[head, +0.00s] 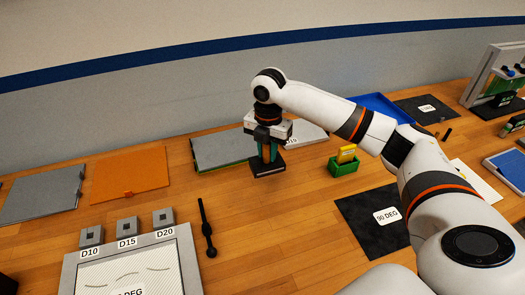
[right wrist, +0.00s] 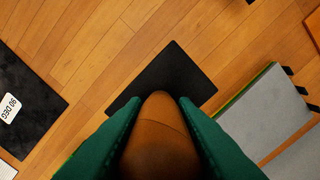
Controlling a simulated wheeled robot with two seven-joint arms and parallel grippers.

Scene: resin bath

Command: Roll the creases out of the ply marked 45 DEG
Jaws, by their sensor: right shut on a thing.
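A pale ply (head: 133,274) with several curved crease lines lies in a grey frame (head: 68,277) at the lower left of the head view. Its label is cut off by the picture edge; only "DEG" reads clearly. My right gripper (head: 269,150) is far from it, at the back middle of the table. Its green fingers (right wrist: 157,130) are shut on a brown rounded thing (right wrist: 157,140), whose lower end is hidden. Below it is a small black rectangular base (head: 268,168), dark in the right wrist view (right wrist: 175,72); I cannot tell whether they touch. My left gripper is out of view.
Tabs marked D10, D15 and D20 (head: 127,228) line the frame's back edge. A black rod-like tool (head: 207,230) lies right of it. A black sheet marked 90 DEG (head: 362,225), a green box (head: 343,167) and a grey-topped board (head: 218,150) surround my gripper.

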